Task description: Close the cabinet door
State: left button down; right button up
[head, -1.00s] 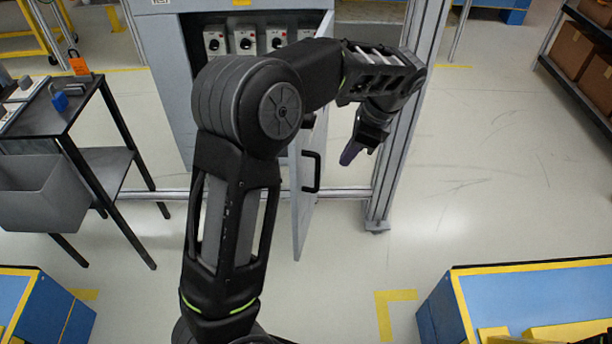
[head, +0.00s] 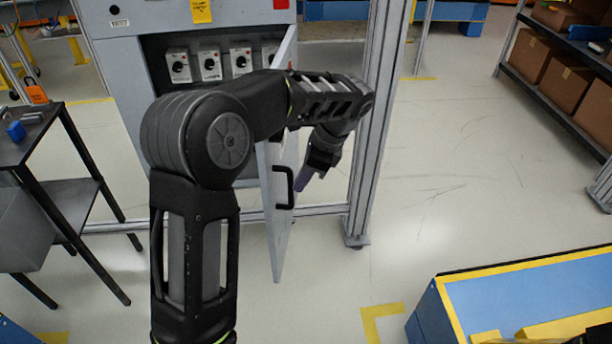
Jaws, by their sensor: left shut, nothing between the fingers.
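The grey cabinet (head: 112,62) stands at the upper left, with several rotary switches (head: 210,66) inside its opening. Its door (head: 278,242) stands open, swung out from the right side toward me and seen nearly edge-on. A black handle (head: 284,187) is on the door's right-hand face. My left gripper (head: 304,184) is shut and empty, pointing down just right of the handle. I cannot tell whether it touches the door. My left arm hides part of the cabinet opening and the door's upper part. My right gripper is not in view.
An aluminium post (head: 372,130) rises right of the door, close to my left arm. A black side table (head: 75,205) with a grey bin stands left. A blue and yellow bench (head: 530,300) is at lower right. Open floor lies right of the post.

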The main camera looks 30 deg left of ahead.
aim_at(271, 203)
pick_arm(q)
jog(key=s+a+f, duration=0.2)
jog(key=a+f, duration=0.1)
jog(key=a, duration=0.2)
jog(key=shift+f+b, duration=0.2)
jog(key=shift+b, duration=0.15)
jog(key=shift+s, duration=0.1)
